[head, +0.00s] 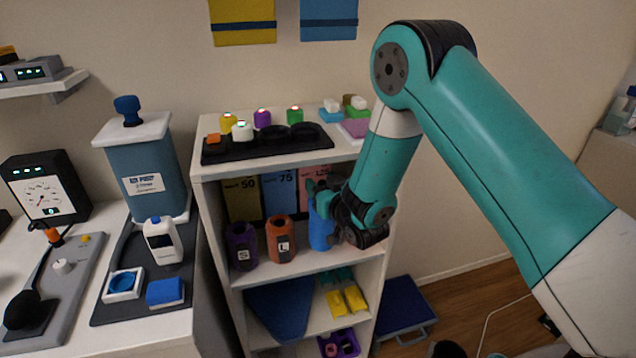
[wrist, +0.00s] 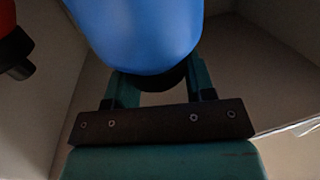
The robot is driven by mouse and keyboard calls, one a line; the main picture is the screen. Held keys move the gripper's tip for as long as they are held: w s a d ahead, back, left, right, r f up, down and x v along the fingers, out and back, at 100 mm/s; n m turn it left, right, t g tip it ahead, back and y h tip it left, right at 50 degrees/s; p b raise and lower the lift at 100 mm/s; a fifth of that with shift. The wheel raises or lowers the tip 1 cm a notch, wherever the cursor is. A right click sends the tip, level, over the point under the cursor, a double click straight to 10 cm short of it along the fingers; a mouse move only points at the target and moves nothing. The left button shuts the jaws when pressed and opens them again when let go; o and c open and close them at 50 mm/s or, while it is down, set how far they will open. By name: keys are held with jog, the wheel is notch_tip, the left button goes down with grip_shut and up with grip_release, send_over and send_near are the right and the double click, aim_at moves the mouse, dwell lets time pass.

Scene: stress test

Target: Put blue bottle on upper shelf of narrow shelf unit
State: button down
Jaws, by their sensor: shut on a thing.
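The blue bottle (head: 320,233) is in the upper open compartment of the narrow white shelf unit (head: 212,240), upright or nearly so. Its top is partly hidden by my gripper (head: 322,198), which reaches in from the right. In the wrist view the blue bottle (wrist: 145,30) fills the top middle, between the teal fingers of my gripper (wrist: 160,85). My gripper is shut on it. Its base is close to the upper shelf board (head: 300,264); I cannot tell whether it touches.
An orange bottle (head: 281,240) marked L and a purple bottle (head: 242,247) marked S stand left of the blue one. Upright binders (head: 278,194) are behind. The unit's right side wall is close to my wrist. A black tray (head: 262,148) sits on top.

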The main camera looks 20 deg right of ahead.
jog(key=shift+p+x, duration=0.8)
jog(key=shift+p, duration=0.2)
jog(key=shift+w+a+r+p, duration=0.1)
jog(key=shift+w+r+p, duration=0.2)
jog(key=shift+p, duration=0.3)
notch_tip(320, 180, down, 4)
jog(key=b, duration=0.3)
jog(key=shift+f, duration=0.2)
jog(key=shift+c, duration=2.4)
grip_release()
jog(key=shift+r, duration=0.15)
jog(key=shift+s, duration=0.15)
